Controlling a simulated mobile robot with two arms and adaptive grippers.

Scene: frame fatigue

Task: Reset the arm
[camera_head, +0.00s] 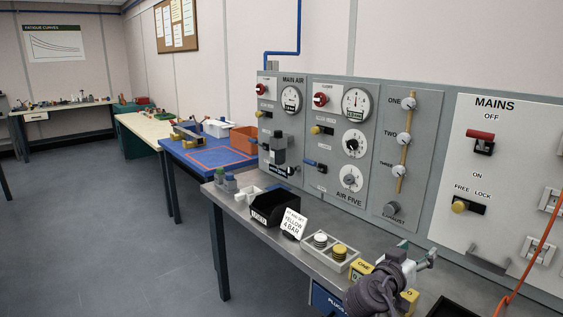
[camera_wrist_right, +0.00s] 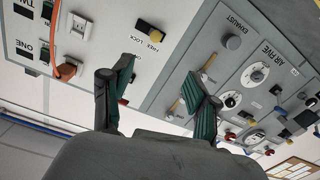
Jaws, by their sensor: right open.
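My right gripper (camera_head: 416,254) shows at the lower right in the head view, above the front part of the grey bench and in front of the control panel. Its two green-padded fingers stand apart in the right wrist view (camera_wrist_right: 160,88), with nothing between them. The panel lies beyond the fingers and looks tilted in that view. The grey wrist of my right arm (camera_head: 376,290) hides part of the bench. My left gripper is in neither view.
The grey bench (camera_head: 236,213) holds a black bin (camera_head: 273,206), a white sign (camera_head: 293,223), a tray of discs (camera_head: 332,261) and yellow blocks (camera_head: 361,268) close to my right wrist. The MAINS panel (camera_head: 520,160) rises behind. An orange cable (camera_head: 538,250) hangs at right. The left floor is clear.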

